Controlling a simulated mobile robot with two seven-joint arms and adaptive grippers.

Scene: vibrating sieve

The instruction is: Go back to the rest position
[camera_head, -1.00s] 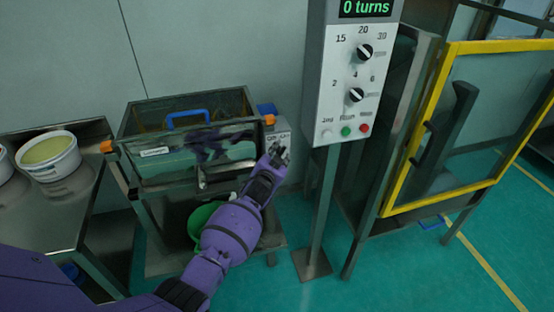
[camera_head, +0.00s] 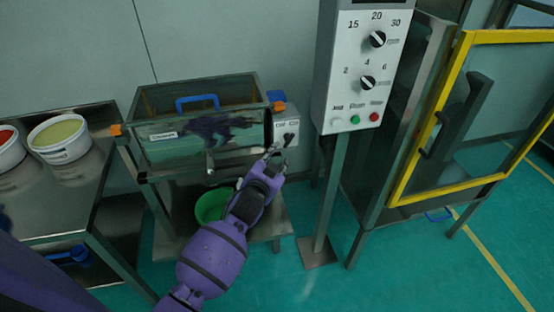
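My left arm reaches up from the bottom of the head view. My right gripper is not in view.
A control panel (camera_head: 345,95) on a post stands right of the gripper. A yellow-framed door (camera_head: 400,185) is further right. A green bucket (camera_head: 212,204) sits under the sieve. A steel table (camera_head: 70,205) with tubs (camera_head: 60,138) is at left. Floor at lower right is clear.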

